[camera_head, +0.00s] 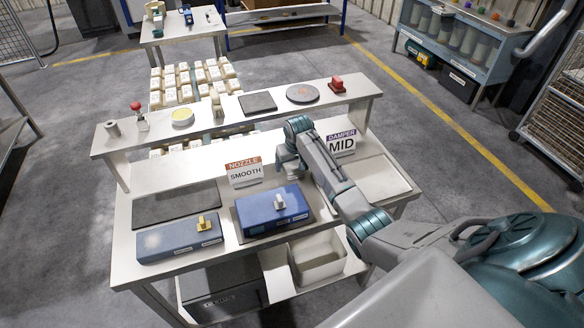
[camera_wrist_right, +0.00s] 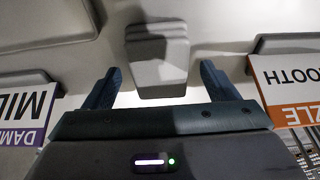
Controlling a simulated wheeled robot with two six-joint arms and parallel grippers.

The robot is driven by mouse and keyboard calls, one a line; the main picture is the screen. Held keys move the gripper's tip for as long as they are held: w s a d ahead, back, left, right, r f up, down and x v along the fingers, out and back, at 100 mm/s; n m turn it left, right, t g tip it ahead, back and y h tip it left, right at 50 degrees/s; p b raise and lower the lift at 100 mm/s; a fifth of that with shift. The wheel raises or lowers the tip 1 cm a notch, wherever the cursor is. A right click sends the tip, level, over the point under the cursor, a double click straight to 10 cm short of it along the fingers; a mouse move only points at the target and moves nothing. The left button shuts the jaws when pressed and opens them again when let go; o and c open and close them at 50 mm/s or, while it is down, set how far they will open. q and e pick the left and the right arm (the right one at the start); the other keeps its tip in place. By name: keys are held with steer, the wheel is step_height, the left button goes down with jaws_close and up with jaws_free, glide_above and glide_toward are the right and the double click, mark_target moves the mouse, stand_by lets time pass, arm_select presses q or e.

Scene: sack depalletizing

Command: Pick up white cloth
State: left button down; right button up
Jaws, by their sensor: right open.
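My right gripper (camera_head: 287,160) reaches over the middle of the workbench, between the two signs. In the right wrist view its two fingers (camera_wrist_right: 159,88) are open, one on each side of a pale, folded-looking block (camera_wrist_right: 157,55), which appears to be the white cloth. A clear gap shows between the block and each finger. In the head view the cloth is hidden or cannot be told apart from the gripper. My left gripper is in neither view.
The NOZZLE SMOOTH sign (camera_head: 244,171) and DAMPER MID sign (camera_head: 342,143) flank the gripper. A raised shelf (camera_head: 232,108) runs behind, carrying small items. Blue boxes (camera_head: 272,209) (camera_head: 180,239) sit in front. An open bin (camera_head: 318,262) is below the bench.

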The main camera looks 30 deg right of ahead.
mark_target(292, 165)
steer(key=shift+f, duration=0.2)
stand_by(0.3)
steer(key=c, duration=1.1)
steer(key=shift+r, duration=0.1)
step_height(292, 165, up, 9)
steer(key=b, duration=0.2)
steer(key=shift+b, duration=0.4)
steer(key=shift+r, duration=0.65)
